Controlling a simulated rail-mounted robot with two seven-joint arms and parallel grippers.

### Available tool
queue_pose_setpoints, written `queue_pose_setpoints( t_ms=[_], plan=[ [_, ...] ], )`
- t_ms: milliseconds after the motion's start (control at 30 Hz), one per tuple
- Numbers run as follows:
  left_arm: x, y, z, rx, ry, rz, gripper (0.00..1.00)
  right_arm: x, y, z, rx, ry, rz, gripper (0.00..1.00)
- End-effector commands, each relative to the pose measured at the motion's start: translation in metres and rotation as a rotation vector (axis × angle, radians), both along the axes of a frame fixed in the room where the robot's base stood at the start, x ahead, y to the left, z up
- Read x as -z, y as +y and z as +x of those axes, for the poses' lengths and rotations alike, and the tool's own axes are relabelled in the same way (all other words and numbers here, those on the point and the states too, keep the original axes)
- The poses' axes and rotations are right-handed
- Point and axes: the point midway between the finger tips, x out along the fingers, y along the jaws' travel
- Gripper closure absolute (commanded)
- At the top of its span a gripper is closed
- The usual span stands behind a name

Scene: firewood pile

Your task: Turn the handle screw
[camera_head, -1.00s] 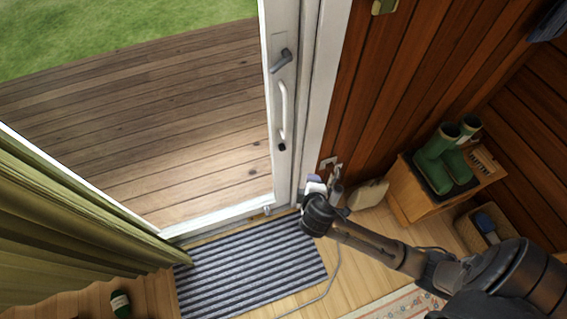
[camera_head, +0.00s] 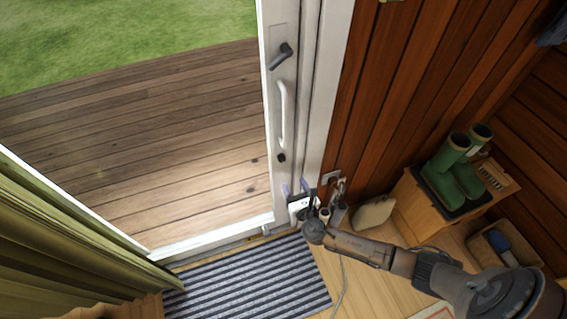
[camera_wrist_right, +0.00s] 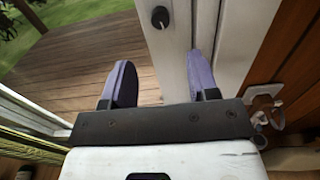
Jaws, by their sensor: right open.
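A small round black knob (camera_head: 281,157), which looks like the handle screw, sits on the white door stile below the white pull handle (camera_head: 283,113). It also shows at the top of the right wrist view (camera_wrist_right: 160,17), beyond the fingertips and roughly centred between them. A dark lever handle (camera_head: 281,57) is higher on the stile. My right gripper (camera_head: 295,187) is open and empty, below the knob and apart from it. Its two purple fingers show in the right wrist view (camera_wrist_right: 158,62), spread in front of the stile. My left gripper is not in view.
A wooden cabinet with green boots (camera_head: 453,170) stands at the right by the plank wall. A wall socket (camera_head: 331,177) is just right of my right gripper. A striped mat (camera_head: 250,278) lies before the door, and a green curtain (camera_head: 60,245) hangs left.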

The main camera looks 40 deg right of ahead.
Motion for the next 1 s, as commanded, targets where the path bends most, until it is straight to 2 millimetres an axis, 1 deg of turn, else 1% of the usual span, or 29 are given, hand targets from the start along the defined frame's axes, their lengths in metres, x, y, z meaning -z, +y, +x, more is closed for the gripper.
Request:
queue_pose_setpoints(
  t_ms=[33, 200, 400, 500, 700, 1000],
  plan=[
    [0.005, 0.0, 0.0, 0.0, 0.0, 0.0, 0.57, 0.002, -0.004, 0.011, 0.001, -0.003, 0.0, 0.46],
    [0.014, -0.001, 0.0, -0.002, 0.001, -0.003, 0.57, 0.002, -0.015, 0.041, 0.002, -0.003, 0.001, 0.46],
    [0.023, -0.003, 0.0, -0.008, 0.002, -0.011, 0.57, 0.002, -0.025, 0.072, 0.003, -0.003, 0.003, 0.46],
    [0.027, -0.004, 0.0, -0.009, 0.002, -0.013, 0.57, 0.002, -0.029, 0.084, 0.002, -0.002, 0.003, 0.46],
    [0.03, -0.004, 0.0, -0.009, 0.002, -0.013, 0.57, 0.001, -0.034, 0.098, 0.002, -0.001, 0.004, 0.46],
    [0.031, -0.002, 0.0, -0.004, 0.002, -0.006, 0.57, 0.0, -0.036, 0.102, 0.001, -0.001, 0.005, 0.46]
  ],
)
